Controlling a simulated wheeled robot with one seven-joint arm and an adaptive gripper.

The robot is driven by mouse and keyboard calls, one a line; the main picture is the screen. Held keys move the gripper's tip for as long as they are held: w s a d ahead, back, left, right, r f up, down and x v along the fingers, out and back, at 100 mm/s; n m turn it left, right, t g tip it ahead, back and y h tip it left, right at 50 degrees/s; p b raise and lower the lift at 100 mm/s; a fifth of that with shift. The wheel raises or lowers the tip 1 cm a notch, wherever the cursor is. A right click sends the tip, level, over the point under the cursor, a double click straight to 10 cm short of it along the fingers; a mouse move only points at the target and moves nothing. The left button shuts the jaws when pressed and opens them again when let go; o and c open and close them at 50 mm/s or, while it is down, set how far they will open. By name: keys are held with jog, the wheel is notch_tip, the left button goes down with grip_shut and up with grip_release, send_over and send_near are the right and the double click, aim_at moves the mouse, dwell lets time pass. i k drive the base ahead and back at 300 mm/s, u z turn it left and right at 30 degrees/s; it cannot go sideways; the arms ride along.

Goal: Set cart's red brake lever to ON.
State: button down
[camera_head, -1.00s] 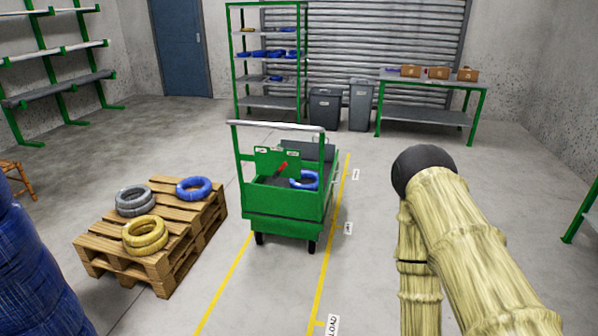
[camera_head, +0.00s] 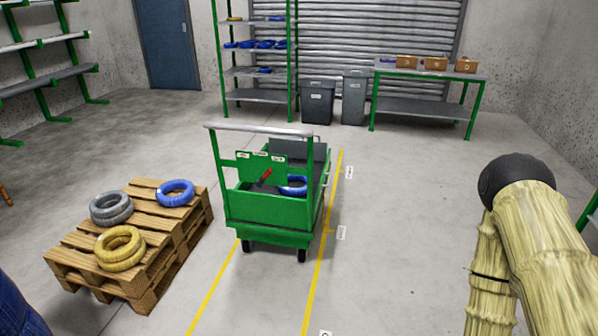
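The green cart (camera_head: 268,210) stands between two yellow floor lines, with its grey push bar (camera_head: 258,130) facing me. The red brake lever (camera_head: 266,174) is on the upright green panel (camera_head: 245,168) below the bar and points up to the right. The small white labels on the panel are too small to read. A blue cable coil (camera_head: 293,185) lies in the cart behind the panel. My arm is at the right edge, apart from the cart. My gripper is not in view.
A wooden pallet (camera_head: 75,262) with grey, blue and yellow coils stands left of the cart. Bins (camera_head: 318,102), a green rack (camera_head: 256,97) and a table with boxes (camera_head: 425,73) are at the back. The floor right of the cart is clear.

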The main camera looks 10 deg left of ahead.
aim_at(260, 181)
jog(key=u, duration=0.1)
jog(key=i, duration=0.6)
jog(key=u, duration=0.8)
jog(key=i, duration=0.35)
jog(key=u, duration=0.3)
